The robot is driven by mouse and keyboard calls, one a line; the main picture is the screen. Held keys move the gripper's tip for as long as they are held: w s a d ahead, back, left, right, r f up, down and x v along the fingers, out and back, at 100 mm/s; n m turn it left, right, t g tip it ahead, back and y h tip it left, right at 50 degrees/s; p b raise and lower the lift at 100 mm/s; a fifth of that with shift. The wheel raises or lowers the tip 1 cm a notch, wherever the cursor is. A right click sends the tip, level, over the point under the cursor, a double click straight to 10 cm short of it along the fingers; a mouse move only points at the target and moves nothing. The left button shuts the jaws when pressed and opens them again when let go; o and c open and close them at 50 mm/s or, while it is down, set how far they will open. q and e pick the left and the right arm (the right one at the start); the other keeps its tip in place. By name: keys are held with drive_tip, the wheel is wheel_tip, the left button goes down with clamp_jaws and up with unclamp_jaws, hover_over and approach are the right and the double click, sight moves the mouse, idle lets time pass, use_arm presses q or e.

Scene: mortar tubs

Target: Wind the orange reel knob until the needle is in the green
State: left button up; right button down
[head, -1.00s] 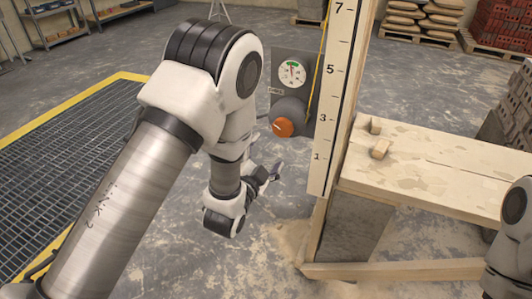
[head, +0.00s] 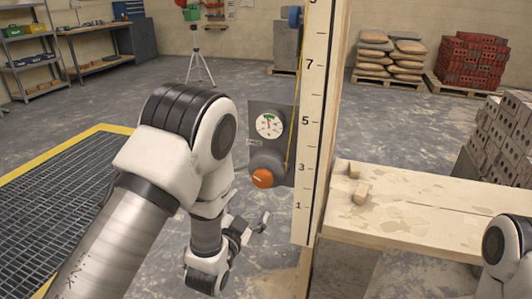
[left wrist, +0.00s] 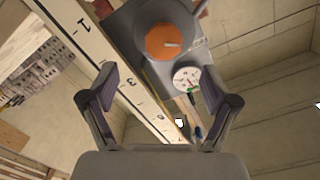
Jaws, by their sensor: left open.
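The orange reel knob (head: 262,178) sits on a grey reel housing on the left side of the tall numbered post, with a white mark on its face. A round white gauge (head: 269,124) is above it. The gauge has a green band near its top; its needle is too small to read surely. My left gripper (head: 262,222) is open and empty, below the knob and apart from it. In the left wrist view the knob (left wrist: 162,42) and gauge (left wrist: 187,79) show beyond the open fingers. My right gripper is out of view; only part of its arm shows.
The numbered post (head: 315,120) stands just right of the reel, with a yellow line beside it. A wooden plank (head: 430,215) with small blocks lies to its right. A floor grating (head: 70,210) is at left. Bags and bricks are far back.

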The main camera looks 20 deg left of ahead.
sight(261, 180)
use_arm(q)
drive_tip(key=w+n+b, duration=0.1)
drive_tip(key=w+n, duration=0.1)
drive_tip(key=n, duration=0.1)
drive_tip(key=w+r+n+b, duration=0.1)
drive_tip(key=w+n, duration=0.1)
drive_tip(key=shift+w+n, duration=0.25)
drive_tip(key=shift+n, duration=0.15)
drive_tip(key=w, duration=0.7)
drive_tip(key=shift+d, duration=0.2)
drive_tip(key=c, duration=1.2)
